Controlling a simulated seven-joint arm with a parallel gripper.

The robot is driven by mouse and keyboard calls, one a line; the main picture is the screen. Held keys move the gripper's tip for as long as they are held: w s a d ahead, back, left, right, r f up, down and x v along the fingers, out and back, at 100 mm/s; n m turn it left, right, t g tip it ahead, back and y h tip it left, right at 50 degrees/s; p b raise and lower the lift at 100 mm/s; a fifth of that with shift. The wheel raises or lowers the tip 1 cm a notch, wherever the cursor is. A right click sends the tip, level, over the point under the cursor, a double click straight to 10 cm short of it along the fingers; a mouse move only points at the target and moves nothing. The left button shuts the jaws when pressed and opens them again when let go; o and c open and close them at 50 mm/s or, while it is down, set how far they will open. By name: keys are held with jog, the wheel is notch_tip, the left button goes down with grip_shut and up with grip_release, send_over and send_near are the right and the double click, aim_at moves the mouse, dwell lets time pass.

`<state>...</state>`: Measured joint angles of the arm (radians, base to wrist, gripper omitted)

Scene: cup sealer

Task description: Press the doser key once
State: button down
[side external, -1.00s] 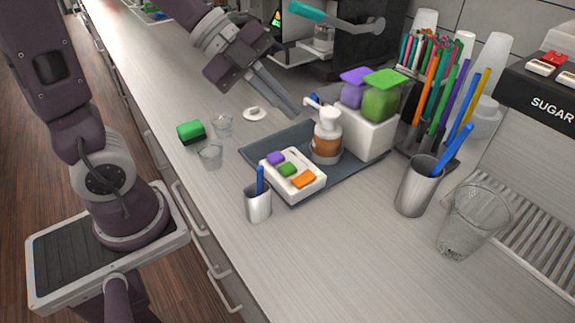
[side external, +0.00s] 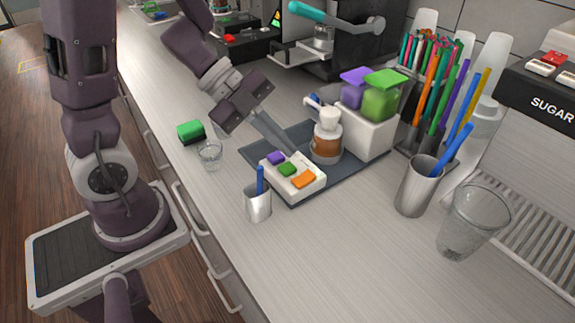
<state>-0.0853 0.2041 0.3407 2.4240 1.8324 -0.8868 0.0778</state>
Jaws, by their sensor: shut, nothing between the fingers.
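A small white box (side external: 299,188) with purple (side external: 276,158), green (side external: 287,169) and orange (side external: 304,179) pads on top sits at the front of a dark tray (side external: 352,169). A dark dispenser marked SUGAR (side external: 543,100) stands at the right edge, with red (side external: 555,57) and white (side external: 541,67) keys on top. Which key the task means is not marked. My gripper (side external: 289,149) is shut and empty. Its fingertips are just behind the white box, by the purple and green pads; I cannot tell whether they touch anything.
A pump bottle (side external: 326,140) and a white holder with purple and green-lidded containers (side external: 367,127) share the tray. A small metal cup (side external: 258,204), a larger metal cup (side external: 414,190) and a clear glass (side external: 472,222) stand in front.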

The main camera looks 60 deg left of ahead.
aim_at(296, 169)
jog(key=shift+f, duration=0.7)
jog(key=shift+f, duration=0.1)
dwell(1.5)
jog(key=shift+f, duration=0.3)
jog(key=shift+f, duration=0.45)
dwell(0.5)
jog(key=shift+r, duration=0.9)
jog(key=shift+r, duration=2.5)
